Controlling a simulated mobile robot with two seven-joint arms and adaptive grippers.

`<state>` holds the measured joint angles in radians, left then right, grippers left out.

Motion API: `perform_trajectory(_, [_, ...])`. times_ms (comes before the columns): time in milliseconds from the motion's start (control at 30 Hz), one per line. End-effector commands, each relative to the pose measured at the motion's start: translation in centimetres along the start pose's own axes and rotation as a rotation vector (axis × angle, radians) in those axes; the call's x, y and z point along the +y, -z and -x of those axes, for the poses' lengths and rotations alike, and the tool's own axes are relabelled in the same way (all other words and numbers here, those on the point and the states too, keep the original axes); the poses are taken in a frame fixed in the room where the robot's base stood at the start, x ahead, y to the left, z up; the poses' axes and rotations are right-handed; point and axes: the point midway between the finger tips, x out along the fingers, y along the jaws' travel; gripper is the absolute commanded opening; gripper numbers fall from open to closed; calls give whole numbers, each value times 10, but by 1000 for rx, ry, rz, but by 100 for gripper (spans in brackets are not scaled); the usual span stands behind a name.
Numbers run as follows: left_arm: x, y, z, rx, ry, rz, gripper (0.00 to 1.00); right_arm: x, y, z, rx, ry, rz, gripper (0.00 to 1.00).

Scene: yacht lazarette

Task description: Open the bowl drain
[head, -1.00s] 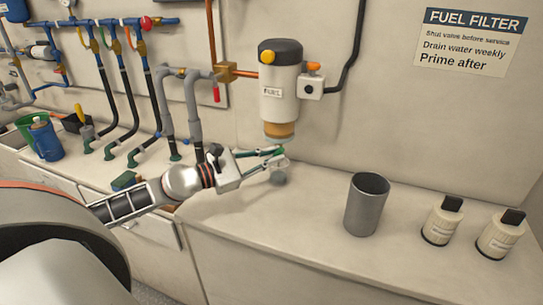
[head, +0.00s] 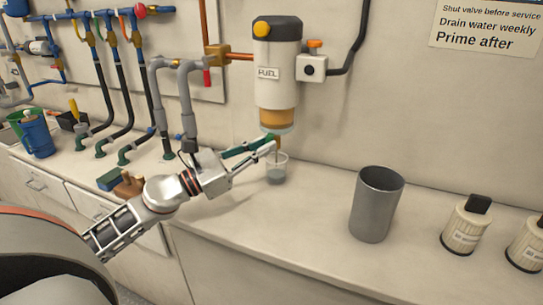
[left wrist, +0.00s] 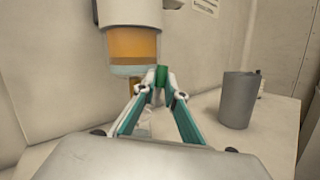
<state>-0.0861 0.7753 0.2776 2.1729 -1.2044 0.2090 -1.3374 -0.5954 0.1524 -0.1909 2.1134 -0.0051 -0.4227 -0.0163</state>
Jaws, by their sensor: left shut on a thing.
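The fuel filter (head: 276,75) hangs on the wall, white with a yellow button on its black cap. Its amber bowl (head: 276,118) is at the bottom and shows large in the left wrist view (left wrist: 133,48). My left gripper (head: 270,142) is just below the bowl, its fingers shut on a small green drain knob (left wrist: 160,76). A thin brown column (head: 278,150), which looks like liquid, runs from under the bowl toward a clear cup (head: 276,174) on the counter. The fingers partly hide the drain. My right gripper is not in view.
A grey metal canister (head: 377,205) stands on the counter to the right, with white filter cartridges (head: 466,225) beyond it. Grey pipes (head: 188,100) rise left of the filter. The counter between cup and canister is clear.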

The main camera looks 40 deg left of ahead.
Motion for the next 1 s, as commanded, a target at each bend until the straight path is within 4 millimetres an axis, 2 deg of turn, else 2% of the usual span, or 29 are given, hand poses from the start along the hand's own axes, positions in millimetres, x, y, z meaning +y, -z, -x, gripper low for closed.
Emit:
perform_trajectory(33, [-1,12,2,-9,-12,34,0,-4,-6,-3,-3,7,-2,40])
perform_trajectory(433, [4,5,5,-124,-72,180,0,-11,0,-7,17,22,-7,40])
perform_trajectory(1000, [6,1,5,-145,-82,203,0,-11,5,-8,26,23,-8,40])
